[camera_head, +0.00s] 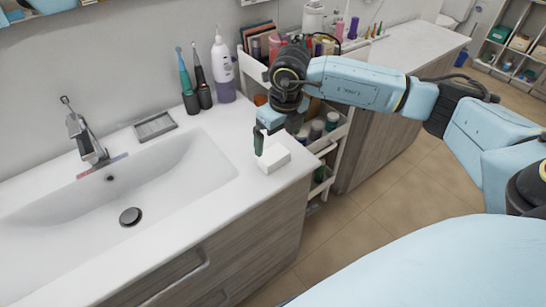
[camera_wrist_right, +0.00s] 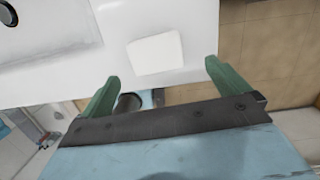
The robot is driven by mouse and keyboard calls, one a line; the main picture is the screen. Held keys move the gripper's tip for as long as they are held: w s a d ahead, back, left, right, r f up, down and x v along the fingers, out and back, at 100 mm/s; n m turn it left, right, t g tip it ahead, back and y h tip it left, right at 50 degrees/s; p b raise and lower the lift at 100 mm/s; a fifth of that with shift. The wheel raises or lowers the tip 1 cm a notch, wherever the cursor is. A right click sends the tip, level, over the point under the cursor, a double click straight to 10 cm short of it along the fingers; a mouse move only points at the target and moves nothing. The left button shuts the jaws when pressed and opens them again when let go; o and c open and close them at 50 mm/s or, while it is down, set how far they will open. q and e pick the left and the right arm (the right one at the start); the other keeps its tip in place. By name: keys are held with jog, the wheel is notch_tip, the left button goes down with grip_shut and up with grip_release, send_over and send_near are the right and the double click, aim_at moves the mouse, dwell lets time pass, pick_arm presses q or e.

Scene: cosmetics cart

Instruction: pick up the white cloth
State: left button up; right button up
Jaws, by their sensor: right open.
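The white cloth (camera_head: 275,157) is a small folded white block lying on the countertop near its right front corner. In the right wrist view the cloth (camera_wrist_right: 155,53) is a pale rounded rectangle beyond and between the fingertips. My right gripper (camera_head: 259,142) has green fingers pointing down just behind the cloth in the head view. It also shows in the right wrist view (camera_wrist_right: 161,70), with its fingers apart and nothing between them. Whether a finger touches the cloth cannot be told. My left gripper is out of view.
The white countertop (camera_head: 225,137) is bare left of the cloth. A sink (camera_head: 165,180) with a tap (camera_head: 85,138) is at the left. A purple-white bottle (camera_head: 222,70), toothbrushes (camera_head: 187,85) and a soap dish (camera_head: 155,126) stand behind. A loaded cart (camera_head: 335,132) stands right of the counter.

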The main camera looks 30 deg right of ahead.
aim_at(273, 153)
jog(key=f, duration=0.2)
jog(key=w+f, duration=0.1)
jog(key=f, duration=0.4)
jog(key=shift+w+a, duration=0.15)
jog(key=shift+a, duration=0.25)
jog(key=shift+c, duration=0.4)
jog(key=c, duration=0.9)
notch_tip(273, 153, up, 10)
jog(key=o, duration=0.4)
jog(key=c, duration=0.3)
